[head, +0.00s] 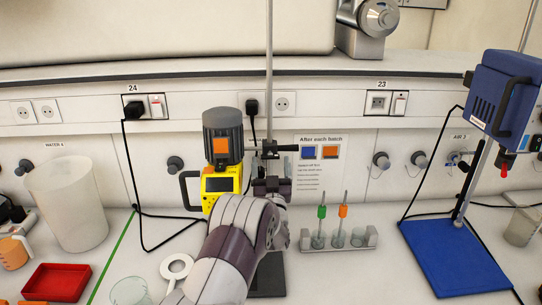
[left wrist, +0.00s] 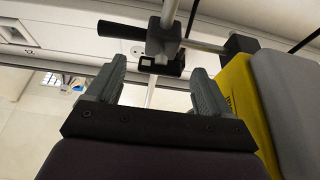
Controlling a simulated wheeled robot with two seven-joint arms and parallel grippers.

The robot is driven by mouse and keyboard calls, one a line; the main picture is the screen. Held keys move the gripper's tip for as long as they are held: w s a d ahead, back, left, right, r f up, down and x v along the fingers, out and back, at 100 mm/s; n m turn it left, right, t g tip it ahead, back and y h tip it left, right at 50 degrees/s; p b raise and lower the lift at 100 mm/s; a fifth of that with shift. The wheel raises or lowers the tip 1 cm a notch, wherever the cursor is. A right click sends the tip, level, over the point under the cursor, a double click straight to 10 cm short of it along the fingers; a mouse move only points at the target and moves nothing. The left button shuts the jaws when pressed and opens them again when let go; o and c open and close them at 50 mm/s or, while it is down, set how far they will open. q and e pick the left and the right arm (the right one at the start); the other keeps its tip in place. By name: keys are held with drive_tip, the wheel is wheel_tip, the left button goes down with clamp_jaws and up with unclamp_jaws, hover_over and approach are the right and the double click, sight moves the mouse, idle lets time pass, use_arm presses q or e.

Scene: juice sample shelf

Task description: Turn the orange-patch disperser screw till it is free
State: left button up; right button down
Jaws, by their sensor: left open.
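The disperser (head: 222,160) has a grey ribbed motor head with an orange patch (head: 221,146) and a yellow body with a display. It is on a vertical metal rod (head: 269,80) by a dark clamp (head: 268,151). In the left wrist view the clamp (left wrist: 163,45) is beyond my fingertips, with a dark open-framed piece (left wrist: 161,67) below it; I cannot tell surely which part is the screw. My left gripper (head: 271,186) is just below the clamp, partly hidden by my arm. In the left wrist view its jaws (left wrist: 158,80) are apart with nothing between them. My right gripper is not in view.
The disperser's yellow side (left wrist: 237,90) is close right of my fingers. A rack (head: 340,238) with green and orange tools stands right of my arm. A second, blue device (head: 500,95) hangs over a blue base (head: 450,258). A white bin (head: 68,205) and red tray (head: 57,283) are left.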

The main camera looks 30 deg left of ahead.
use_arm(q)
drive_tip(key=shift+w+a+r, duration=0.35)
drive_tip(key=shift+w, duration=0.2)
